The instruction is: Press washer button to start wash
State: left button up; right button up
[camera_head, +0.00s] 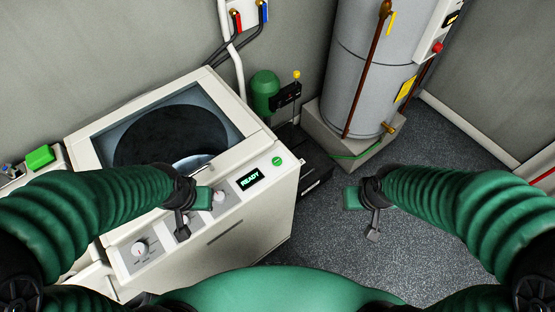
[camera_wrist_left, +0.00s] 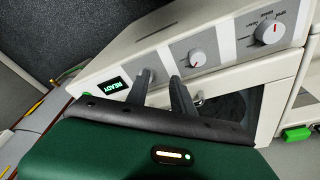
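The white washer (camera_head: 222,245) stands at left with a dark round opening or glass (camera_head: 165,135) on its top. Its sloping front panel carries a lit display (camera_head: 250,178) reading READY, and a round green button (camera_head: 278,160) to the right of it. The display also shows in the left wrist view (camera_wrist_left: 113,85); the button is not clear there. My left gripper (camera_head: 182,228) is over the panel, left of the display and apart from the button. Its fingers (camera_wrist_left: 162,88) are spread and empty. My right gripper (camera_head: 373,232) hangs over bare floor; its finger gap is not visible.
A knob (camera_head: 140,247) is on the panel's left part. A green box (camera_head: 40,157) sits left of the washer. A grey water heater (camera_head: 365,70) on a block, a green tank (camera_head: 265,92) and pipes stand behind. Speckled floor (camera_head: 325,220) at right is clear.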

pick_arm(q)
grip_shut()
dwell(1.4)
